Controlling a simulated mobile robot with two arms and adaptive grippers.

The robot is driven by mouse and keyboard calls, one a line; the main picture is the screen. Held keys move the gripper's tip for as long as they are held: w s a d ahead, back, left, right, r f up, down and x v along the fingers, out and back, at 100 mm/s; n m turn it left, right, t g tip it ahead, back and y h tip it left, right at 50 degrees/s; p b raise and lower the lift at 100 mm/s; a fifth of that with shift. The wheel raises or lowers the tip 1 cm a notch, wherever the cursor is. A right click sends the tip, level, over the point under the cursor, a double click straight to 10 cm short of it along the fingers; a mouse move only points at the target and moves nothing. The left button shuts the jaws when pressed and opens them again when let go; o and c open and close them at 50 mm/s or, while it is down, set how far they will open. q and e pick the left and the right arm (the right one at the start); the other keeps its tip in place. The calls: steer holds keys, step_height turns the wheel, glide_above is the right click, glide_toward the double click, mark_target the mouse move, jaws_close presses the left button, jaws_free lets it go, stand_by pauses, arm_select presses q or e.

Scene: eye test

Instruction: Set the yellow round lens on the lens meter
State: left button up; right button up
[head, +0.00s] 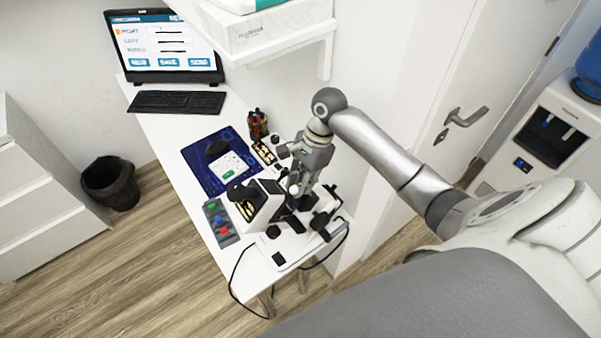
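The white and black lens meter (262,212) stands near the front end of the white desk. My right arm comes in from the right, and my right gripper (298,190) points down over the lens meter, hiding part of it. Its fingertips are too small and dark against the device to tell whether they are open or touching anything. I cannot make out the yellow round lens; it may be hidden or too small to see. A grey tray (227,238) with green, blue and red pieces lies left of the lens meter. My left gripper is not in view.
Farther back are a keyboard (177,102) and laptop screen (165,45). A shelf (262,35) overhangs. A black cable hangs off the front edge.

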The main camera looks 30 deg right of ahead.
steer(key=shift+a+f, duration=0.15)
steer(key=shift+f, duration=0.15)
stand_by(0.4)
steer(key=o, duration=0.9)
steer(key=v, duration=1.2)
